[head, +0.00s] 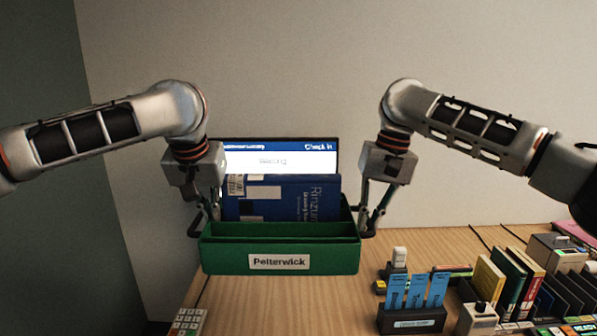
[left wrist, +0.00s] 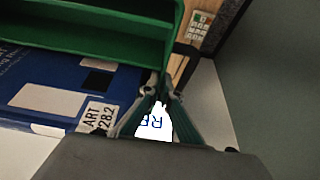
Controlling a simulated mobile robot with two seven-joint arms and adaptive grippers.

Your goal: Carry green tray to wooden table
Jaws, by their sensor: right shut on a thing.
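The green tray (head: 225,257), labelled "Pelterwick", is level between my two grippers in the head view. It appears raised over the wooden table (head: 300,308). A blue book (head: 300,205) stands upright in its rear part; the front compartment looks empty. My left gripper (head: 214,212) is at the tray's left end, its fingertips closed together at the dark handle (left wrist: 188,50) in the left wrist view. My right gripper (head: 368,222) is shut at the right end, on the tray's handle. The tray's underside is hidden.
A screen (head: 285,145) reading "Check in" stands behind the tray. A keypad (head: 187,322) lies at the table's left edge. A dark holder with blue cards (head: 412,320), a row of books (head: 505,280) and small devices crowd the right. Bare table shows in the front middle.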

